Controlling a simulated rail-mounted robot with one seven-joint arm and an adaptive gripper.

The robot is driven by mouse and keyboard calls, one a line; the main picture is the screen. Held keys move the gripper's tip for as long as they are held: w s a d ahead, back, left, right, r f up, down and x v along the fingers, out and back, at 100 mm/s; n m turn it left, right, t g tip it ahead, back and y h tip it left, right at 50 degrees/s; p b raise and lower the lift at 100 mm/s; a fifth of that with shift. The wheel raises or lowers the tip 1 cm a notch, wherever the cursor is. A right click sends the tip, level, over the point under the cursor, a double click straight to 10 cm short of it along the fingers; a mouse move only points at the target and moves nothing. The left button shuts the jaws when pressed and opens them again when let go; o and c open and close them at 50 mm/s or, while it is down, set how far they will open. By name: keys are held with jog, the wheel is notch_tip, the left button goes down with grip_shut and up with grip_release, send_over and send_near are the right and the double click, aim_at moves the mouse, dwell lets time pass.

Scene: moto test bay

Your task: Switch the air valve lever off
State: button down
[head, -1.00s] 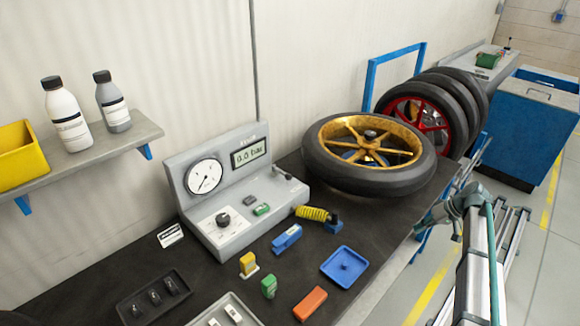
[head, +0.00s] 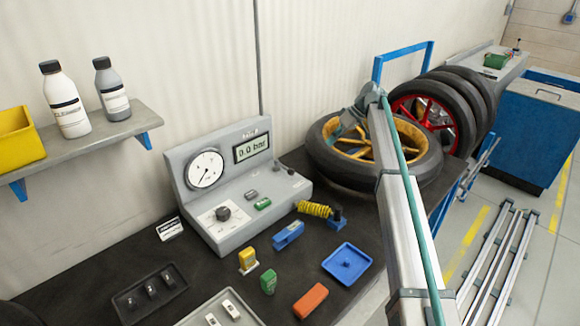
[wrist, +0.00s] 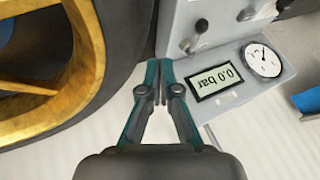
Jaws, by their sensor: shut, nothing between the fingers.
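The grey test console (head: 225,232) stands on the dark bench, with a round gauge (head: 205,168) and a display (head: 251,148) reading 0.0 bar. What looks like the air valve lever (head: 290,171) is a small dark-tipped lever at the console's right end. It also shows in the wrist view (wrist: 201,25), just beyond and right of my fingertips. Its exact setting is too small to tell. My gripper (wrist: 159,88) is shut and empty, apart from the lever, between the console and the gold-rimmed wheel (wrist: 60,95). In the head view my arm's end is over that wheel.
The gold-rimmed wheel (head: 325,165) lies close right of the console. Several tyres (head: 455,105) stand behind it. A yellow coiled hose (head: 314,209), a blue tray (head: 347,279) and small blocks lie in front. A shelf with bottles (head: 67,100) is at left.

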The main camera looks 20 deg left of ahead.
jog(key=s+a, duration=0.1)
jog(key=a, duration=0.5)
jog(key=shift+a+r+n+h, duration=0.15)
jog(key=shift+n+h, duration=0.15)
jog(key=shift+n, duration=0.1)
jog(key=shift+s, duration=0.1)
jog(key=p+x, duration=0.1)
jog(key=x, duration=0.2)
jog(key=s+p+x, duration=0.1)
jog(key=x, duration=0.3)
jog(key=s+p+x, duration=0.1)
jog(key=x, duration=0.3)
jog(key=shift+s+a+r, duration=0.1)
jog(key=shift+s+r, duration=0.1)
jog(key=shift+r, duration=0.1)
jog(key=shift+s+a+f+p, duration=0.25)
jog(key=shift+s+a+p, duration=0.2)
jog(key=shift+s, duration=0.2)
jog(key=shift+d, duration=0.1)
